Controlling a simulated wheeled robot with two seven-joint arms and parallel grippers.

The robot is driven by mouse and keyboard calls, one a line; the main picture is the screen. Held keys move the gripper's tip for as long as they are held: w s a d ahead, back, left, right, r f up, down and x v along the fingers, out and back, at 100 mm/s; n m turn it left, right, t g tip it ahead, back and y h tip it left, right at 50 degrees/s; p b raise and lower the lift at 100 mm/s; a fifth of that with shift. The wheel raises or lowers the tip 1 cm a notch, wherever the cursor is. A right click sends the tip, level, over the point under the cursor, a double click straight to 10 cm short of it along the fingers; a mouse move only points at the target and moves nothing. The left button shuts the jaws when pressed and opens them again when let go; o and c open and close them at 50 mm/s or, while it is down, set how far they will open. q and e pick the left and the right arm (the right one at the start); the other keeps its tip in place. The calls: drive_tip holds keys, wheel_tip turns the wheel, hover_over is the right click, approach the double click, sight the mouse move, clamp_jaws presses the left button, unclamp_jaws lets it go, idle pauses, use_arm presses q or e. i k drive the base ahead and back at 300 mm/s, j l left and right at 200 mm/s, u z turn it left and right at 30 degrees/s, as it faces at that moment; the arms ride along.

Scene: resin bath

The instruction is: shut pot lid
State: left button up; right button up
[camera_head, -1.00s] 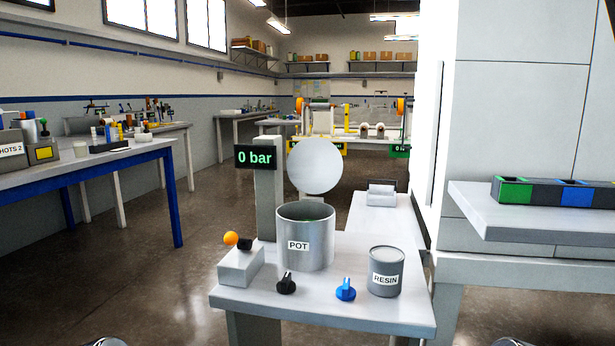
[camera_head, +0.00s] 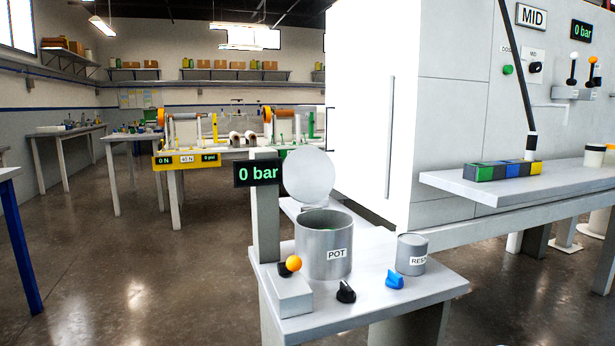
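The pot (camera_head: 323,262) is a grey metal cylinder labelled POT, standing on a small light-grey table (camera_head: 345,314). Its top is open. The round pale lid (camera_head: 308,176) stands upright behind the pot's back rim, raised off the opening. A display reading 0 bar (camera_head: 257,173) is on a grey post (camera_head: 266,222) left of the lid. Neither of my grippers shows in this view.
On the table are a grey RESIN can (camera_head: 411,254), a black knob (camera_head: 346,292), a blue knob (camera_head: 395,280) and a block with an orange-tipped lever (camera_head: 291,289). A big white cabinet (camera_head: 447,122) stands at right. Floor is clear at left.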

sight(309, 173)
drive_tip(key=i+j+z, duration=0.15)
drive_tip(key=j+z, duration=0.2)
drive_tip(key=j, duration=0.35)
drive_tip(key=j+z, duration=0.35)
drive_tip(key=j, duration=0.3)
drive_tip(key=j+z, duration=0.35)
drive_tip(key=j, duration=0.35)
drive_tip(key=i+j+z, duration=0.25)
drive_tip(key=j+z, duration=0.15)
drive_tip(key=j, duration=0.3)
drive_tip(key=i+j+z, duration=0.15)
drive_tip(key=j+z, duration=0.2)
drive_tip(key=j, duration=0.35)
drive_tip(key=j+z, duration=0.4)
drive_tip(key=j, duration=0.4)
drive_tip(key=j+z, duration=0.35)
drive_tip(key=j, duration=0.4)
drive_tip(key=i+j+z, duration=0.3)
drive_tip(key=i+j, duration=0.15)
